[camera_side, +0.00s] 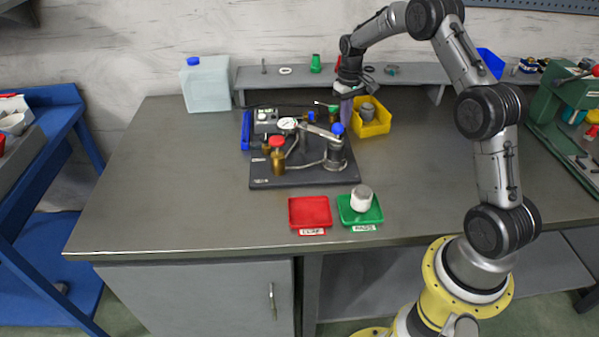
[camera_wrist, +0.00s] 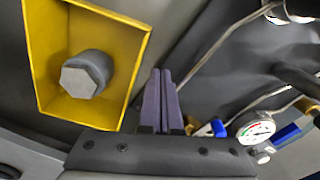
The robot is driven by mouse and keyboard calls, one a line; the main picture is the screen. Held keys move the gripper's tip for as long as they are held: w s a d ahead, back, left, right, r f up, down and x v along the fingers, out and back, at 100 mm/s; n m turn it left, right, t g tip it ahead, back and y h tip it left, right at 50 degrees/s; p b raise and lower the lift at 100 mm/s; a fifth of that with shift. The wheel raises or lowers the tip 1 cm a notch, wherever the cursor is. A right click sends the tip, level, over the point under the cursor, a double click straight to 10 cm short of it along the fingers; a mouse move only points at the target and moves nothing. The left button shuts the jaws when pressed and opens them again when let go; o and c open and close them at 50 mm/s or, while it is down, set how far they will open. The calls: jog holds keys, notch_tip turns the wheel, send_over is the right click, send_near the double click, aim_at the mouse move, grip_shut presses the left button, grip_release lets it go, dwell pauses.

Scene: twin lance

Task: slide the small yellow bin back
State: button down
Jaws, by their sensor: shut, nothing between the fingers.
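The small yellow bin (camera_side: 372,127) stands on the bench right of the black test rig, in front of the raised shelf. A grey part with a hex end (camera_side: 367,111) sits in it. My gripper (camera_side: 346,118) is at the bin's left side, pointing down, with its purple fingers shut and empty. In the wrist view the bin (camera_wrist: 136,62) fills the upper left, with the hex part (camera_wrist: 84,76) inside. The closed fingers (camera_wrist: 162,78) lie just right of the bin's near wall. I cannot tell whether they touch it.
The black rig plate (camera_side: 300,180) with gauge and fittings is close on the left. A red tray (camera_side: 310,212) and a green tray (camera_side: 350,214) holding a white part (camera_side: 361,197) are at the front. A green press (camera_side: 560,110) stands far right. Bench right of the bin is clear.

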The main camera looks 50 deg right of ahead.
jog(key=shift+s+d, duration=0.1)
jog(key=shift+d, duration=0.05)
jog(key=shift+s+d, duration=0.5)
jog(key=shift+d, duration=0.15)
jog(key=shift+s+d, duration=0.1)
dwell(0.3)
jog(key=shift+s+d, duration=0.15)
jog(key=shift+d, duration=0.15)
jog(key=shift+w+a, duration=0.2)
jog(key=shift+a, duration=0.15)
notch_tip(320, 180, up, 9)
dwell(1.3)
